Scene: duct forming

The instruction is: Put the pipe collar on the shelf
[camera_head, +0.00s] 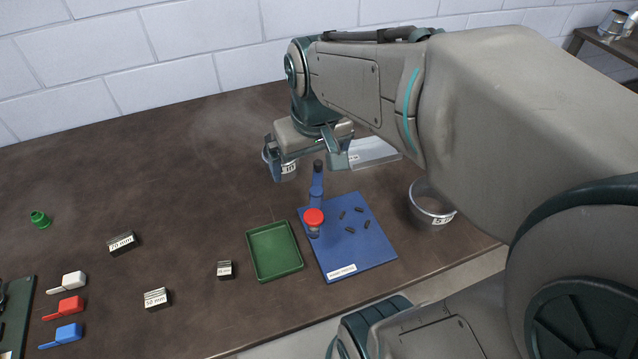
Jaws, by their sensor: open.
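My gripper (308,160) is open, pointing down over the back middle of the brown table, with nothing visibly held. A round metallic collar-like piece (289,174) with a white label stands behind its left finger, which partly hides it; I cannot tell whether they touch. A second round metallic ring (433,205) with a label, open at the top, stands at the table's right, partly covered by my arm. I cannot tell which of them is the pipe collar. A brown raised surface (597,38), possibly the shelf, is at the far upper right, bearing shiny metal pieces (617,22).
A green tray (274,251), a clear bin (372,153) and labelled blocks (158,299) stand around. The table's left back is clear.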

